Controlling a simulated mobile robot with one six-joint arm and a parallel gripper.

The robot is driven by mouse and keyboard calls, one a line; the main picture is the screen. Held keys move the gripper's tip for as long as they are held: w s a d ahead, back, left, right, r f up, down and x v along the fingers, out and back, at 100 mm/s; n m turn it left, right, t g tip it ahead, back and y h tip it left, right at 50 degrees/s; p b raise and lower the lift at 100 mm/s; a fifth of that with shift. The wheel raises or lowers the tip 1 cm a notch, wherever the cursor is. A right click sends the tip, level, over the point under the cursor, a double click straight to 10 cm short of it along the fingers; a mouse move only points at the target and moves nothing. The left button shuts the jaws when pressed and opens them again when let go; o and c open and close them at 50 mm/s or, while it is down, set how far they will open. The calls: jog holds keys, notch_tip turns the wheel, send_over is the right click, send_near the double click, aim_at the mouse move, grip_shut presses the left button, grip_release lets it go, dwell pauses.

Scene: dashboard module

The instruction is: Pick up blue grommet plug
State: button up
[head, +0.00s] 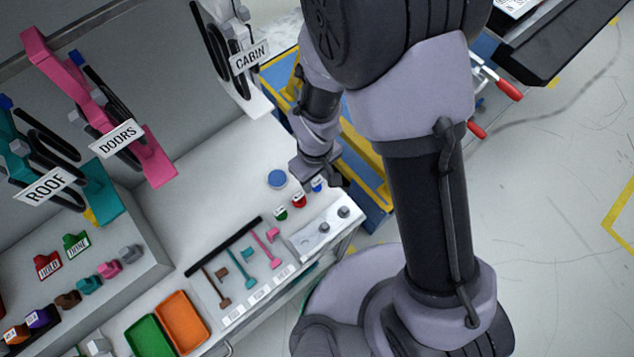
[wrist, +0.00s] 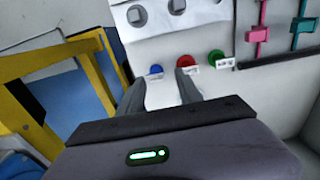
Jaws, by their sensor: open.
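A small blue grommet plug (head: 317,185) stands on the white bench top at the end of a short row of coloured plugs, right beside my gripper (head: 322,177). In the wrist view the blue plug (wrist: 154,71) shows just beyond the tips of my gripper (wrist: 158,80). My two dark fingers are apart with nothing held between them. A white label covers part of the plug's near side.
A red plug (wrist: 184,61) and a green plug (wrist: 215,57) stand close beside the blue one. A flat blue disc (head: 277,179) lies nearby. A yellow frame (wrist: 82,45) rises at the left in the wrist view. Small tools lie on a white tray (head: 213,298).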

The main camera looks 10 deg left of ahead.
aim_at(318, 183)
jog(key=f, duration=0.1)
jog(key=f+b, duration=0.1)
jog(key=f, duration=0.1)
jog(key=f+b, duration=0.1)
jog(key=f, duration=0.1)
jog(key=shift+w+d+f, duration=0.2)
jog(key=shift+w, duration=0.2)
grip_shut()
jog(key=shift+r, duration=0.1)
notch_tip(318, 183, up, 4)
jog(key=shift+s+p, duration=0.1)
jog(key=shift+p, duration=0.9)
jog(key=s, duration=0.5)
jog(key=s+a, duration=0.1)
jog(key=s, duration=0.4)
jog(key=s+a+r, duration=0.1)
jog(key=s, duration=0.4)
jog(key=shift+s+a, duration=0.1)
jog(key=shift+s, duration=0.25)
